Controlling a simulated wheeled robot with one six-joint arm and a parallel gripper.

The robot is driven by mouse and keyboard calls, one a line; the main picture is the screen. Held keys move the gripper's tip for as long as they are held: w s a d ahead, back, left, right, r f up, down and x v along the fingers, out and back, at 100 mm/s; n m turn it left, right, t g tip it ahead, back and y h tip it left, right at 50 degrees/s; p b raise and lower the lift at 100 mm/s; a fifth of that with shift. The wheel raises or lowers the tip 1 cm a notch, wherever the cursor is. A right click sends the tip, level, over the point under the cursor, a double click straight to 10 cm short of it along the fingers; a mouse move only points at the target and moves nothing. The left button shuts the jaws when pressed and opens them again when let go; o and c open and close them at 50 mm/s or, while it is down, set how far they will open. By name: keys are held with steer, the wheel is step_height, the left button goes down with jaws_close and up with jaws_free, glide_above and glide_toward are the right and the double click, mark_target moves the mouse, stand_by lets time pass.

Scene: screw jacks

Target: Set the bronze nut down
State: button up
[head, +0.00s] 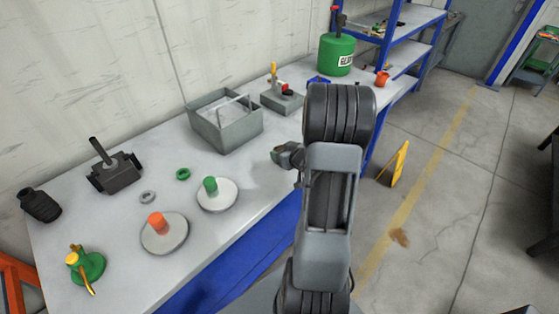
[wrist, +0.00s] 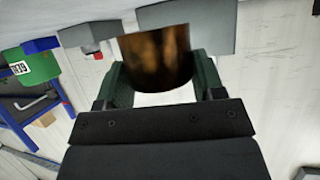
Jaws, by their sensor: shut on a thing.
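The bronze nut (wrist: 157,58) shows in the wrist view as a dark, mottled brown-bronze cylinder. It sits between the two dark green fingers of my gripper (wrist: 161,80), which is shut on it. In the head view my arm blocks most of the gripper, and I cannot make out the nut there.
The grey workbench (head: 120,230) holds a grey tub (head: 225,126), a white disc with a green peg (head: 217,197), another with an orange peg (head: 164,236), a dark block with a rod (head: 116,174) and a green canister (head: 336,55). Clear bench lies between some of them.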

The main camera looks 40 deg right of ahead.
steer(key=shift+w+a+f, duration=0.1)
steer(key=shift+w+f, duration=0.25)
steer(key=shift+f, duration=0.5)
steer(key=shift+w+a+f, duration=0.1)
steer(key=shift+w+f, duration=0.25)
steer(key=shift+f, duration=0.45)
steer(key=shift+d+f, duration=0.1)
steer(key=shift+f, duration=0.3)
steer(key=shift+f+b, duration=0.2)
steer(key=shift+b, duration=0.1)
steer(key=o, duration=1.4)
steer(key=shift+s, duration=0.1)
